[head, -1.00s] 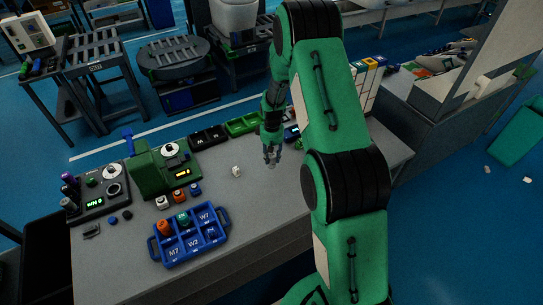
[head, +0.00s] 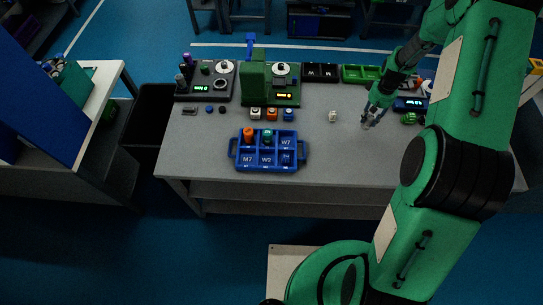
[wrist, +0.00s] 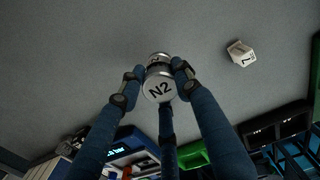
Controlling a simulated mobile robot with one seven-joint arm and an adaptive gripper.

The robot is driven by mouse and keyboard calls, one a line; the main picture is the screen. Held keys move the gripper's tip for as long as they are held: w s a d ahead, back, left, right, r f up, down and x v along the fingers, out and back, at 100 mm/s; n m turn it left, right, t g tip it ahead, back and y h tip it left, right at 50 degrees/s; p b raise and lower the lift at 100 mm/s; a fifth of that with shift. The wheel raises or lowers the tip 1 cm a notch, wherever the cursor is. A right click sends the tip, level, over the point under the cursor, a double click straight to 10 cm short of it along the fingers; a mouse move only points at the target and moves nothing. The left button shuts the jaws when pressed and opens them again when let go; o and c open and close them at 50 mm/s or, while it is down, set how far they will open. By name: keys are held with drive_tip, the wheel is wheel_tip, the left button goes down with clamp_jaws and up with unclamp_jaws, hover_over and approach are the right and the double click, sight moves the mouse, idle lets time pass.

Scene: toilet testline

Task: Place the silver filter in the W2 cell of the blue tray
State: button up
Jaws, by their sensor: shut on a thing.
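My gripper (head: 369,123) is over the grey table, to the right of the blue tray. In the wrist view the gripper (wrist: 156,78) is shut on the silver filter (wrist: 159,88), a metallic cylinder whose end label looks like N2. In the head view the filter is small and hard to make out between the fingers. The blue tray (head: 233,153) has two rows of cells. The W2 cell (head: 267,160) is the middle one of the front row and looks empty. An orange piece (head: 248,135) and a green piece (head: 267,136) stand in the back row.
A small white piece (head: 332,116) lies between the tray and my gripper; it also shows in the wrist view (wrist: 240,53). A green machine (head: 254,82) and several small coloured pieces stand behind the tray. Black and green bins (head: 361,73) line the back.

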drive_tip(key=s+a, duration=0.7)
drive_tip(key=a, duration=0.4)
drive_tip(key=s+a+b, duration=0.1)
drive_tip(key=s+a, duration=0.6)
drive_tip(key=a, duration=0.4)
drive_tip(key=s+a+r+b, duration=0.1)
drive_tip(key=s+a, duration=0.7)
drive_tip(key=a, duration=0.2)
drive_tip(key=shift+a+r, duration=0.1)
drive_tip(key=shift+a, duration=0.3)
drive_tip(key=s+a, duration=0.4)
drive_tip(key=s, duration=0.5)
drive_tip(key=shift+s, duration=0.15)
drive_tip(key=shift+a, duration=0.1)
hover_over(266, 160)
drive_tip(key=f, duration=0.2)
drive_tip(key=shift+r, duration=0.1)
drive_tip(key=shift+f+b, duration=0.35)
drive_tip(key=shift+f, duration=1.4)
